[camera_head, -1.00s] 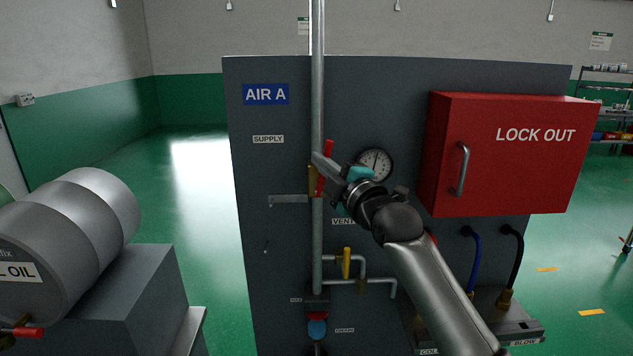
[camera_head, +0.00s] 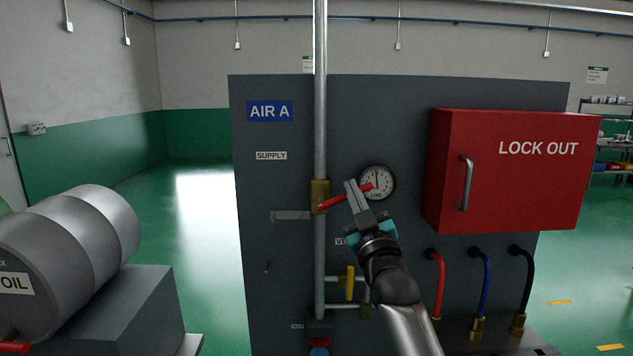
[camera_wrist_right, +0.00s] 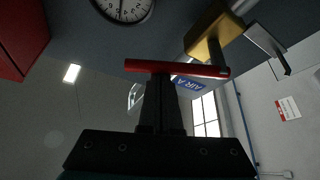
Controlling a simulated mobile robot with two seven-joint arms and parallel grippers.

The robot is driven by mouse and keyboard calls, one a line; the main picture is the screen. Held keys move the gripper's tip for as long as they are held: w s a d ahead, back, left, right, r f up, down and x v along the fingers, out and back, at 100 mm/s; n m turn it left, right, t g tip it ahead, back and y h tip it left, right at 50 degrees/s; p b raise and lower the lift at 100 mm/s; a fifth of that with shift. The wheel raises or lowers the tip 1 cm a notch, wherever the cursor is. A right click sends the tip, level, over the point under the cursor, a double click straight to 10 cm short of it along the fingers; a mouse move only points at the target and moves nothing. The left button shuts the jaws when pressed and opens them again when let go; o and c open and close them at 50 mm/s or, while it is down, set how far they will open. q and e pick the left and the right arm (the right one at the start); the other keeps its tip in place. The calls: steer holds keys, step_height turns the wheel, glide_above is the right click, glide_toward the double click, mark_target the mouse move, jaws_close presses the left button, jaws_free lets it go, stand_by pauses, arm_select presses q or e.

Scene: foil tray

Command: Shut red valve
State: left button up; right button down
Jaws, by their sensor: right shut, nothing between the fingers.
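The red valve has a red lever (camera_head: 334,202) on a brass body (camera_head: 319,190) in the vertical pipe under the SUPPLY label. The lever points right and slightly up, across the pipe. My right gripper (camera_head: 352,186) is shut and empty, with its fingers crossing the lever near its outer end. In the right wrist view the red lever (camera_wrist_right: 178,69) lies across the tips of my shut fingers (camera_wrist_right: 160,82), with the brass body (camera_wrist_right: 208,36) at upper right. Whether they touch is unclear. My left gripper is not in view.
A pressure gauge (camera_head: 377,183) sits just behind my right gripper. A red LOCK OUT box (camera_head: 537,205) juts out at right. A yellow valve lever (camera_head: 350,283) and several hoses are lower.

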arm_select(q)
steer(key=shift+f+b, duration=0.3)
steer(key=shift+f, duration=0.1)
arm_select(e)
steer(key=shift+d+f+m+t+h, duration=0.15)
steer(key=shift+d+f+m+h, duration=0.1)
steer(key=shift+f+m+h, duration=0.4)
steer(key=shift+d+f+m+t+h, duration=0.15)
steer(key=shift+d+f+m+h, duration=0.15)
steer(key=shift+f+m, duration=0.6)
steer(key=shift+f, duration=0.15)
step_height(320, 180, up, 5)
steer(key=p, duration=0.4)
arm_select(q)
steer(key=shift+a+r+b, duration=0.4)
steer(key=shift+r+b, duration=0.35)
steer(key=shift+b, duration=0.5)
arm_select(e)
steer(key=a+v, duration=0.1)
steer(key=v, duration=0.8)
steer(key=shift+f, duration=0.5)
steer(key=shift+s, duration=0.1)
